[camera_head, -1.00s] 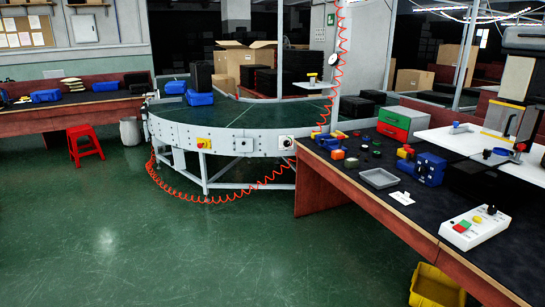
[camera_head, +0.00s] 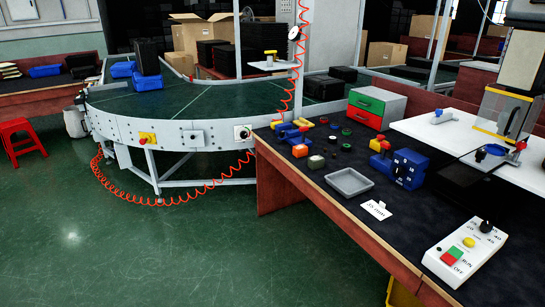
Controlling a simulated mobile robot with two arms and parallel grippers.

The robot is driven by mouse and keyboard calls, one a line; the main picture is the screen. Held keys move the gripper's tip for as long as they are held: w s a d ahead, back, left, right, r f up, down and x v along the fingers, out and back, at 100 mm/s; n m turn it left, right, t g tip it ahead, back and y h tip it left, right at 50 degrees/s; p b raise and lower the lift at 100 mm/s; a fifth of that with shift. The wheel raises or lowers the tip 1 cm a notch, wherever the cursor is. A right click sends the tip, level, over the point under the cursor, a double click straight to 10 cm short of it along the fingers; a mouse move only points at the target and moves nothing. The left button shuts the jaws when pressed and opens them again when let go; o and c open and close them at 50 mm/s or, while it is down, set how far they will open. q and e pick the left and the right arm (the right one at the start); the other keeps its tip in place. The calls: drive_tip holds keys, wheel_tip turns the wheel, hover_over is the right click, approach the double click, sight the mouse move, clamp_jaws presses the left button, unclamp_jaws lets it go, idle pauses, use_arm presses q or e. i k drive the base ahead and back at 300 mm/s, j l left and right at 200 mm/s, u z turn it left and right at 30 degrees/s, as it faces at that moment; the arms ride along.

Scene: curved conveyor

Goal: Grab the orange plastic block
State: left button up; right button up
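A small orange block (camera_head: 300,151) sits on the dark top of the workbench (camera_head: 330,225), towards its left end. A similar small block with a pale greenish top (camera_head: 316,162) stands just to its right and nearer. Blue and yellow parts (camera_head: 290,132) lie just behind the orange block. Neither of my grippers is in view.
A grey tray (camera_head: 349,183), a blue device (camera_head: 408,169) and a green-and-red drawer box (camera_head: 376,108) stand on the bench. A white control box (camera_head: 465,252) is at the near right. The curved conveyor (camera_head: 195,105) stands behind left. The green floor in front is clear.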

sight(301, 150)
drive_tip(key=i+l, duration=0.2)
drive_tip(key=i+l+z, duration=0.1)
drive_tip(key=l, duration=0.3)
drive_tip(key=i+z, duration=0.15)
drive_tip(key=z, duration=0.2)
drive_tip(key=i+j+z, duration=0.1)
drive_tip(key=z, duration=0.25)
drive_tip(key=i+j+z, duration=0.1)
drive_tip(key=z, duration=0.25)
drive_tip(key=j, duration=0.1)
